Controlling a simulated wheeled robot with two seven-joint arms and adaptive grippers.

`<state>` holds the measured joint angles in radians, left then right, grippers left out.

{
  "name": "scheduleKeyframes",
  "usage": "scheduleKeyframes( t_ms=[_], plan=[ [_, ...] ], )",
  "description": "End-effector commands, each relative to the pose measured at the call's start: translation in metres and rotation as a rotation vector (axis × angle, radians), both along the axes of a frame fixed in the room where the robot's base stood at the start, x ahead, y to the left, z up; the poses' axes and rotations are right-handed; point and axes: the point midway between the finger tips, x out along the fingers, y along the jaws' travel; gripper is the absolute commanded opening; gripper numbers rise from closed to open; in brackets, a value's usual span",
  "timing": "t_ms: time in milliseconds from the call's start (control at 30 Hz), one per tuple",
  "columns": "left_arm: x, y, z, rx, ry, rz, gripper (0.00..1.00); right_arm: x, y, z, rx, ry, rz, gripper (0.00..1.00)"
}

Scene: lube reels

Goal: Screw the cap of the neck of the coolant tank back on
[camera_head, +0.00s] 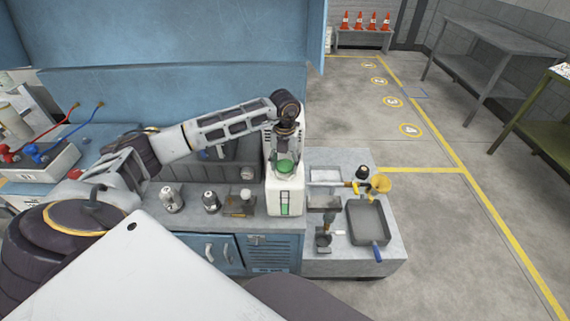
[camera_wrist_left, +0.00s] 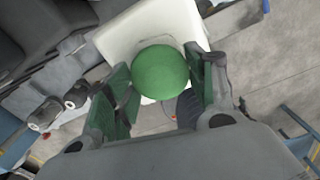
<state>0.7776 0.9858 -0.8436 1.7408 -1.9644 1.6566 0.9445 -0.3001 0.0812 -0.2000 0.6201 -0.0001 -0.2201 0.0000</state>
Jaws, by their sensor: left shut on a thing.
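The coolant tank (camera_head: 285,199) is a white upright container with a green level strip on its front, at the right end of the blue bench. A green cap (camera_head: 284,167) is at its top; in the left wrist view the round green cap (camera_wrist_left: 160,72) lies over the white tank (camera_wrist_left: 133,33). My left gripper (camera_head: 286,150) reaches down over the tank from above. In the left wrist view its fingers (camera_wrist_left: 160,95) are on both sides of the cap, shut on it. The tank's neck is hidden beneath the cap, so I cannot tell how it sits. My right gripper is not in view.
Small grey canisters (camera_head: 211,201) stand left of the tank. A grey side table (camera_head: 340,160) at right holds a square pan (camera_head: 368,222) and a yellow funnel (camera_head: 381,183). A crate with red and blue clamps (camera_head: 42,162) is far left. Open floor lies beyond the side table.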

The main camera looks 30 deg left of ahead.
Motion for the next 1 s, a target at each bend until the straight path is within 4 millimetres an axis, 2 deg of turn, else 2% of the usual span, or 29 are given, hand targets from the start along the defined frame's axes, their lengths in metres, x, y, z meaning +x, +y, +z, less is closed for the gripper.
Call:
scheduleKeyframes(
  t_ms=[567, 1000],
  plan=[
    [0.001, 0.000, 0.001, 0.000, -0.002, -0.067, 0.29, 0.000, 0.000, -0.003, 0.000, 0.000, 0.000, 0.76],
    [0.001, 0.000, 0.000, 0.001, -0.003, -0.308, 0.29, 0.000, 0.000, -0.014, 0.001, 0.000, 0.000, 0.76]
  ],
)
